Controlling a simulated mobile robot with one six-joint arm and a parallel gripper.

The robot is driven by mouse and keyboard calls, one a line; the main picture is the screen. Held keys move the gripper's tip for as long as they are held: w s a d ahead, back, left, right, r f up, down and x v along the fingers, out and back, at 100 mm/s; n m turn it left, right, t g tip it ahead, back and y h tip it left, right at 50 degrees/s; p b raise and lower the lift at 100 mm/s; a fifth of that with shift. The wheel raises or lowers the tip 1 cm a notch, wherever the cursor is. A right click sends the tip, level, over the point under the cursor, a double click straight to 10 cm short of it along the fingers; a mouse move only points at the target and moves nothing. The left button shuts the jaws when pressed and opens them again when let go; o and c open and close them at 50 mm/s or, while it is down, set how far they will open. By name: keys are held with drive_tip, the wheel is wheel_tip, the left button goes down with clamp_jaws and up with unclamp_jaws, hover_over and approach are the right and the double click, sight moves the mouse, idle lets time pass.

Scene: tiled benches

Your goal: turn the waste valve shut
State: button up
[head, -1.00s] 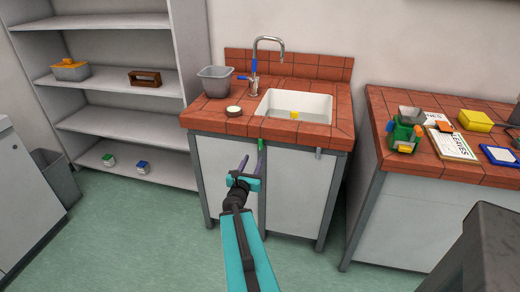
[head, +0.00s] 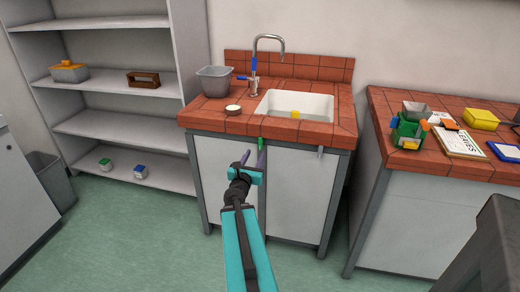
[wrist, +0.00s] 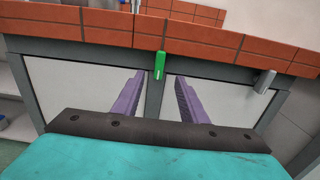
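A small green lever handle (head: 261,144) hangs upright on the front rail under the tiled sink bench (head: 222,119). It also shows in the wrist view (wrist: 160,65). A grey handle (head: 321,152) hangs to its right on the same rail, and also shows in the wrist view (wrist: 264,81). No readable label tells which one is the waste valve. My gripper (head: 255,156) is open and empty in front of the cabinet doors. In the wrist view its two purple fingers (wrist: 158,98) point toward the rail, with the green handle between and beyond them, apparently untouched.
The white sink (head: 318,104) holds a yellow object (head: 295,114). A tap (head: 255,66), a grey tub (head: 214,81) and a small round dish (head: 233,110) stand around it. A second bench (head: 386,124) with several items is at right. The floor between is clear.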

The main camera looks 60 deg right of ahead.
sight(260, 144)
drive_tip(key=shift+w+d+f+b, duration=0.15)
drive_tip(key=shift+d+b, duration=0.35)
drive_tip(key=shift+b, duration=0.85)
drive_tip(key=shift+r+p+x, duration=0.2)
drive_tip(key=shift+p+x, duration=0.1)
drive_tip(key=shift+x, duration=3.9)
drive_tip(key=shift+w, duration=0.1)
clamp_jaws()
